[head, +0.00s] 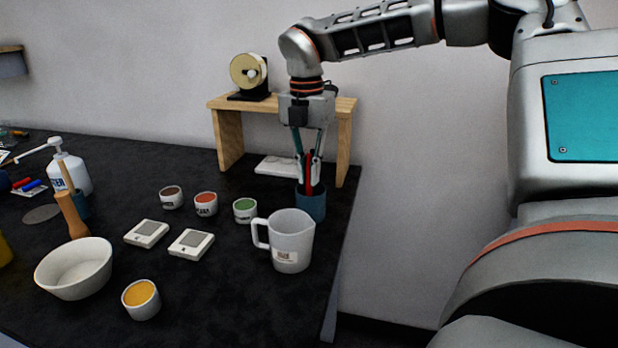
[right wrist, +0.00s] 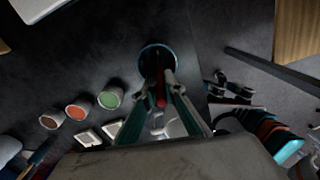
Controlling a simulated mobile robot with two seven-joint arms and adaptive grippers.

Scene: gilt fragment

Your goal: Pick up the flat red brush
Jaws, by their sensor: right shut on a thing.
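The flat red brush (head: 309,178) stands upright in a small blue cup (head: 311,208) at the right end of the dark table. My right gripper (head: 309,165) points down over the cup and is shut on the brush. In the right wrist view the brush shows as a red strip (right wrist: 161,96) between the fingertips, with the cup's rim (right wrist: 143,60) just beyond. The brush's lower end is hidden in the cup. My left gripper is not in view.
A white measuring jug (head: 293,243) stands just in front of the cup. A wooden shelf (head: 229,140) stands behind, holding a round device (head: 247,72). Paint pots (head: 205,204), two small white devices (head: 190,243) and a white bowl (head: 75,270) lie to the left.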

